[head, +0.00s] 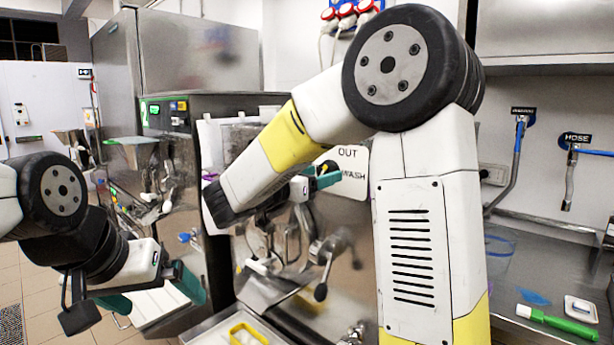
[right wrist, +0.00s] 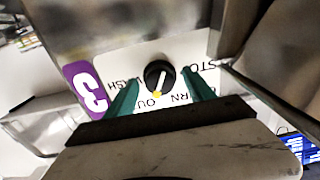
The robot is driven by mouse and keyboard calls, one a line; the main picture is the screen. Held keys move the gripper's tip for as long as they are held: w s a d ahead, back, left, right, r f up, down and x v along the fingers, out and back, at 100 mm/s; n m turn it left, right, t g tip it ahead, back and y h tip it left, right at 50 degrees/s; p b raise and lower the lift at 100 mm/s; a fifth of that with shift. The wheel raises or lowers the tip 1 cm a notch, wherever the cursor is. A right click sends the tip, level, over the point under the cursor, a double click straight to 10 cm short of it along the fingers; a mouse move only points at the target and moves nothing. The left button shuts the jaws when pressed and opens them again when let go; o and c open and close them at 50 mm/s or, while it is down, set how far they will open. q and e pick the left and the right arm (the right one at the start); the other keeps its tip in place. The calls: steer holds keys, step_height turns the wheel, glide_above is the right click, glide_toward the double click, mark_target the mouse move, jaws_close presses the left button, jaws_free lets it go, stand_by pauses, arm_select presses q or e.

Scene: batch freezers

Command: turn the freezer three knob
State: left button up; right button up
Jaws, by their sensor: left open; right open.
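The freezer three knob (right wrist: 158,73) is a round black dial with a white and yellow pointer, on a white label panel (right wrist: 190,48) in the right wrist view. A purple "3" tag (right wrist: 86,88) sits beside it. The pointer is toward the OUT lettering, which reads upside down there. My right gripper (right wrist: 161,80) is open, one teal finger on each side of the knob. I cannot tell whether they touch it. In the head view my right arm hides much of this panel. My left gripper (head: 152,294) is open and empty at the lower left.
Freezer two (head: 150,108), with a green "2" tag, stands to the left. Steel levers and a black-knobbed handle (head: 320,292) jut out below my right arm. A green-handled brush (head: 556,322) lies on the right counter.

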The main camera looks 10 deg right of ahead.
jaws_close()
steer(key=shift+n, duration=0.3)
steer(key=n, duration=0.5)
steer(key=shift+s, duration=0.1)
steer(key=n, duration=1.8)
steer(key=shift+r, duration=0.1)
steer(key=shift+n, duration=0.3)
